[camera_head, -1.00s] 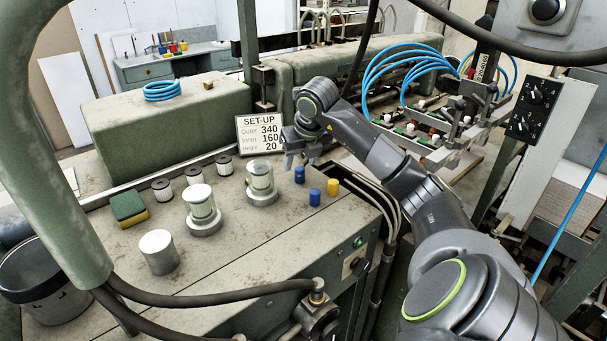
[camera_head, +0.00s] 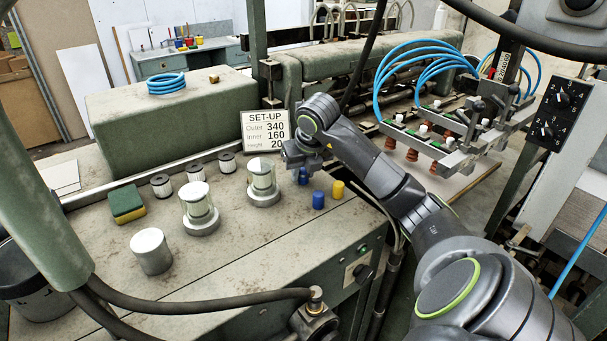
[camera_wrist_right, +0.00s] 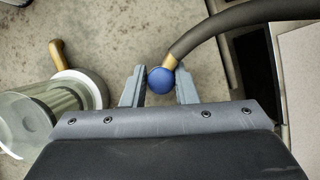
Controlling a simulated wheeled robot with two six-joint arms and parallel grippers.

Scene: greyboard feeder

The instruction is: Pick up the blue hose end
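A small dark-blue cap-like piece (camera_head: 303,177) stands on the machine top under my right gripper (camera_head: 303,162). In the right wrist view its round blue top (camera_wrist_right: 160,80) lies between the two fingertips of my right gripper (camera_wrist_right: 161,88), very close to both. Whether the fingers press on it I cannot tell. A brass fitting (camera_wrist_right: 170,61) with a dark hose (camera_wrist_right: 212,28) shows right beside the blue top. A second blue piece (camera_head: 318,200) stands nearer on the machine top. My left gripper is not in view.
A yellow piece (camera_head: 337,189) stands right of the second blue one. A glass cylinder (camera_head: 262,178) stands just left of my right gripper, with a set-up sign (camera_head: 265,131) behind. A second glass cylinder (camera_head: 198,203), sponge (camera_head: 126,204) and metal cylinder (camera_head: 151,251) stand farther left.

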